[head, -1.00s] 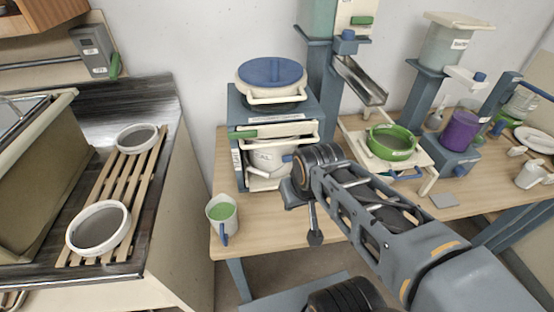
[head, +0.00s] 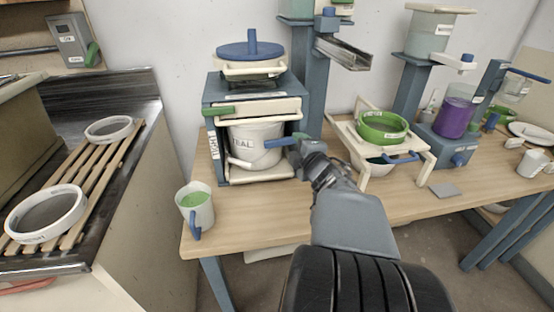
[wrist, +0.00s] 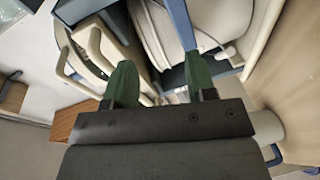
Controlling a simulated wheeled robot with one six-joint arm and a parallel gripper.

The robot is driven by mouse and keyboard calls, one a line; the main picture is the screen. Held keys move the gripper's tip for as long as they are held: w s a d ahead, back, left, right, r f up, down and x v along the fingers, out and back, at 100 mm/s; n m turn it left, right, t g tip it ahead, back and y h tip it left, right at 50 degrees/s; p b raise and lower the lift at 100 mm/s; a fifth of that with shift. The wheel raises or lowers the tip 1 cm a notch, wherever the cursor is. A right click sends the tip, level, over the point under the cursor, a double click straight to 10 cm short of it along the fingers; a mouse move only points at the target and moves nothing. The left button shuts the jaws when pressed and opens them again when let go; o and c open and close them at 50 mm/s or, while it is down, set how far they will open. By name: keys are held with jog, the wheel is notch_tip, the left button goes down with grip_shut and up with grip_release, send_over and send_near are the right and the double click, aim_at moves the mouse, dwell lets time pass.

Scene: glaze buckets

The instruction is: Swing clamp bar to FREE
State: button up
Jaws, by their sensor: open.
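A blue bar (head: 280,142), likely the clamp bar, juts out in front of the TEAL bucket (head: 255,150) inside a blue-grey stand (head: 214,88). A HOLD label (head: 213,144) is on the stand's left post; I cannot read a FREE label. My gripper (head: 300,150) is at the bar's right end in the head view, its fingertips hard to make out. In the wrist view my gripper (wrist: 158,58) is open, green fingers apart, with the blue bar (wrist: 180,22) near the right fingertip. I cannot tell whether they touch.
A cream bar with a green grip (head: 220,110) crosses the stand above the bucket. A blue-lidded pan (head: 250,68) sits on top. A cup of green glaze (head: 195,207) stands at the table's front left. A green sieve (head: 383,127) on a cream frame stands to the right.

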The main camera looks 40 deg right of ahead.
aim_at(279, 144)
notch_tip(279, 144, down, 4)
jog(key=s+n+t+y+b, duration=0.2)
jog(key=s+n+y+b, duration=0.1)
jog(key=n+y, duration=0.15)
jog(key=shift+n+h, duration=0.35)
jog(key=shift+n, duration=0.2)
jog(key=w, duration=0.9)
jog(key=w+b, duration=0.1)
jog(key=w, duration=0.3)
jog(key=shift+w+d+f, duration=0.2)
jog(key=shift+w+d, duration=0.15)
jog(key=shift+d, duration=0.05)
grip_shut()
